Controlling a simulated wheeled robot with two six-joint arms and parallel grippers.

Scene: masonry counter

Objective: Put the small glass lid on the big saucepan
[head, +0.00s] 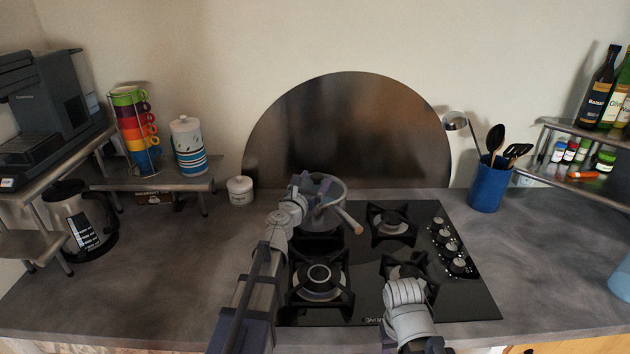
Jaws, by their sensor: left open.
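A saucepan (334,216) with a pale wooden handle (349,221) stands on the back left burner of the black hob. The handle points toward the front right. My left gripper (316,189) is open at the saucepan's upper rim and covers part of it. I cannot tell whether it touches the pan. I cannot pick out a separate small glass lid; the gripper hides part of the pan's top. Only one pan shows. My right arm comes up at the front of the hob, and its gripper fingers do not show.
The hob (462,303) has several black burner grates and knobs on its right. A blue utensil pot (489,186) stands behind right, a white jar (240,190) behind left. A kettle (82,222) and raised shelves stand far left. The counter (185,265) left of the hob is clear.

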